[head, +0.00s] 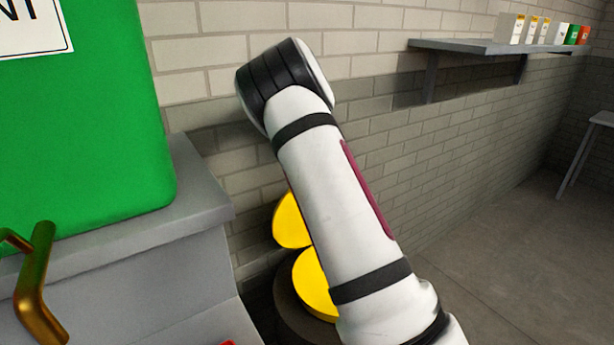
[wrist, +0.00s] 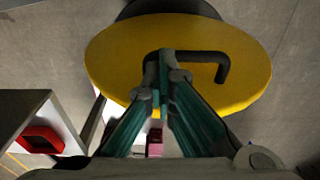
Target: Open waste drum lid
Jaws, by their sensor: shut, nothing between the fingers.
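The waste drum's round yellow lid (wrist: 110,60) fills the upper middle of the wrist view, with a dark bent bar handle (wrist: 222,68) on its face. My gripper (wrist: 164,62) is shut and empty, its fingertips overlapping the left part of the handle in the picture. I cannot tell whether they touch it. Part of the dark drum (wrist: 165,8) shows beyond the lid. In the head view, my arm partly covers two yellow round surfaces, an upper one (head: 290,224) and a lower one (head: 314,284) above a dark round body (head: 290,322). My gripper is hidden there.
A grey cabinet (head: 170,250) with a green container (head: 90,120) and a brass-coloured handle (head: 38,285) stands at the left. A wall shelf (head: 480,46) with small boxes is at upper right. A red part (wrist: 40,139) shows at left in the wrist view.

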